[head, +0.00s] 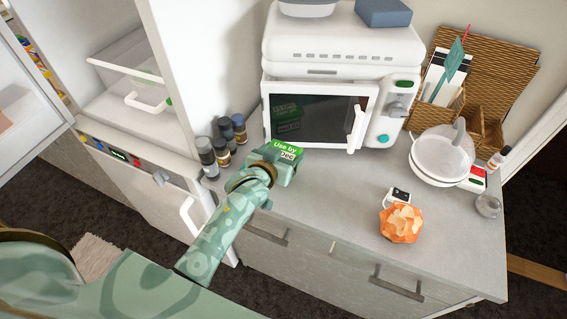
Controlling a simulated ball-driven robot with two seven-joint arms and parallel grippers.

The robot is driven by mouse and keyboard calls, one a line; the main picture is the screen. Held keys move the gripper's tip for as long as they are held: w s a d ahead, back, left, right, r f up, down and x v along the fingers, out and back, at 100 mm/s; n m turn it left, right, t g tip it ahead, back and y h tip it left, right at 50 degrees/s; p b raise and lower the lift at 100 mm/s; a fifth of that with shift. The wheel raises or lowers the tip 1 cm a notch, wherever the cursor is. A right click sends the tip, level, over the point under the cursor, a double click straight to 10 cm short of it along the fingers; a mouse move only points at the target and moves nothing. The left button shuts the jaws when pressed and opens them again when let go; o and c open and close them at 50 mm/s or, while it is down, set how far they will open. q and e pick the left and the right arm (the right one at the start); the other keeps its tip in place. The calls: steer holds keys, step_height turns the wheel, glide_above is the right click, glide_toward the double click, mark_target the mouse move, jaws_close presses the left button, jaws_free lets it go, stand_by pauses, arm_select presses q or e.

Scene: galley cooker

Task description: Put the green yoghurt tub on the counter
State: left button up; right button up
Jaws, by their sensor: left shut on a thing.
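The green yoghurt tub (286,149) shows as a small green and white patch with "Use by Dec" on it. It is at the tip of my left gripper (277,162), which is shut on it. The gripper hides most of the tub. They are over the back left part of the grey counter (330,205), in front of the microwave. I cannot tell whether the tub touches the counter. My right gripper is not in view.
A white microwave (320,115) stands behind the gripper. Several spice jars (223,150) stand to the left. An orange crumpled object (401,223), a white bowl (441,158) and a wicker organiser (485,75) are on the right. The counter's front middle is clear. An open fridge (125,90) is at left.

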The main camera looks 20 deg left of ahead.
arm_select(q)
step_height(320, 180, down, 4)
steer(key=shift+w+r+b, duration=0.15)
steer(key=shift+r+b, duration=0.1)
steer(key=shift+b, duration=0.3)
steer(key=shift+r, duration=0.15)
steer(key=o, duration=0.7)
steer(key=shift+f, duration=0.2)
steer(key=o, duration=0.4)
steer(key=shift+o, duration=0.2)
steer(key=shift+r, duration=0.2)
steer(key=p+v, duration=0.2)
steer(key=v, duration=1)
steer(key=shift+p, duration=0.4)
